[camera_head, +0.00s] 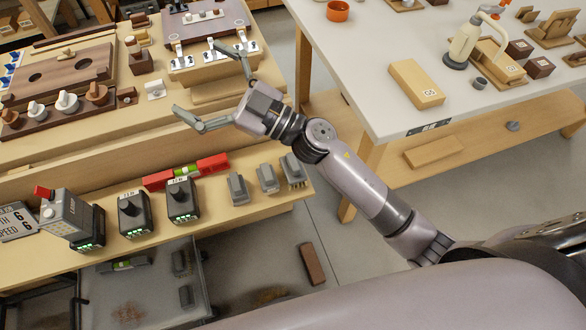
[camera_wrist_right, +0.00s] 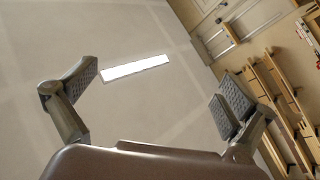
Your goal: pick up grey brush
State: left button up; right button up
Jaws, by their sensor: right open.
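Three grey brush-like pieces stand in a row at the right end of the lower wooden shelf in the head view: a left one (camera_head: 237,187), a middle one (camera_head: 267,178) and a right one (camera_head: 293,170) with bristles showing at its lower edge. I cannot tell which is the task's grey brush. My right gripper (camera_head: 200,80) is open and empty above the bench, beyond the row and apart from it. In the right wrist view its spread fingers (camera_wrist_right: 160,92) have nothing between them. My left gripper is not in view.
Black battery-like blocks (camera_head: 183,201) and a red level (camera_head: 186,172) stand left of the brushes. Wooden boards with knobs (camera_head: 67,101) fill the bench's left. A white table (camera_head: 365,70) stands right. A brown block (camera_head: 312,264) lies on the floor. The wrist view shows a ceiling light (camera_wrist_right: 135,68).

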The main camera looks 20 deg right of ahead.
jog(key=s+a+n+g+y, duration=0.2)
jog(key=s+a+n+g, duration=0.15)
jog(key=n+g, duration=0.2)
jog(key=m+g+h, duration=0.2)
jog(key=g+h, duration=0.6)
jog(key=h, duration=1.2)
send_over(293, 161)
notch_tip(293, 161, down, 17)
jog(key=f, duration=1.1)
jog(key=shift+w+a+f, duration=0.15)
jog(key=shift+a+f, duration=0.1)
jog(key=shift+f, duration=0.15)
jog(key=shift+d+f, duration=0.15)
jog(key=shift+f, duration=1.2)
jog(key=shift+d+f, duration=0.1)
jog(key=shift+f, duration=1.25)
jog(key=shift+c, duration=0.2)
